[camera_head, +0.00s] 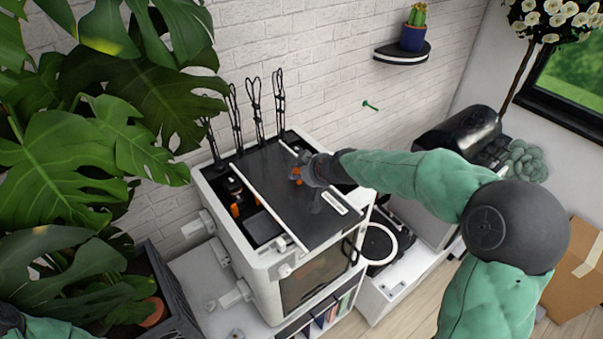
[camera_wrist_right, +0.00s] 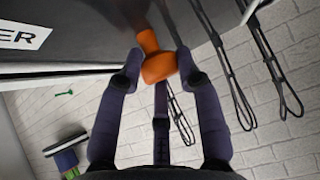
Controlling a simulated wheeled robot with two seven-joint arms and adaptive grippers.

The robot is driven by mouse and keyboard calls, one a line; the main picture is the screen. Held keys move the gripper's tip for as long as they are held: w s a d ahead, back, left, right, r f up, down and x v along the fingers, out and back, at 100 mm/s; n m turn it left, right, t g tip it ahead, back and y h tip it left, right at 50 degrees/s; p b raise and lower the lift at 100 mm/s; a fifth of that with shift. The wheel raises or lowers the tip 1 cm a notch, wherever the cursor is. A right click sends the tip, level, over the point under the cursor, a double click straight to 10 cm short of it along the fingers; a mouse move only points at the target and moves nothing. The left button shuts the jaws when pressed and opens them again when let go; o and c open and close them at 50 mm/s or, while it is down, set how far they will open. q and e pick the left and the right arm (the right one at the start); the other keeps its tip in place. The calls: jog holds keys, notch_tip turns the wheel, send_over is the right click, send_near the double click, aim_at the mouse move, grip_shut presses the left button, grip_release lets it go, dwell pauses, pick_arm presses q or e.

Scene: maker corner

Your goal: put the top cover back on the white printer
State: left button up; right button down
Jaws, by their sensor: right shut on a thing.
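The white printer (camera_head: 262,280) stands below me in the head view. Its dark top cover (camera_head: 265,192), with white side edges, lies across the top, over the middle and right. An open strip at the left shows orange and dark inner parts. Whether the cover touches the rim or hovers just above it, I cannot tell. My right gripper (camera_head: 302,172) is shut on the cover's orange handle (camera_head: 296,178). In the right wrist view, the fingertips (camera_wrist_right: 159,66) flank the handle (camera_wrist_right: 148,42) beside the dark cover (camera_wrist_right: 95,18). My left gripper is not in view.
Black looped cables (camera_head: 254,98) stand up behind the printer by the brick wall. A large-leaved plant (camera_head: 70,150) crowds the left. A wall shelf (camera_head: 402,53) holds a cactus pot. A dark rounded machine (camera_head: 458,130) and a cardboard box (camera_head: 575,265) are at right.

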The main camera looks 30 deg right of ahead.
jog(key=c, duration=0.8)
grip_release()
jog(key=shift+f, duration=0.1)
jog(key=shift+c, duration=0.2)
jog(key=shift+r+p, duration=0.45)
jog(key=shift+p, duration=0.05)
jog(key=v, duration=1.2)
jog(key=shift+r, duration=0.15)
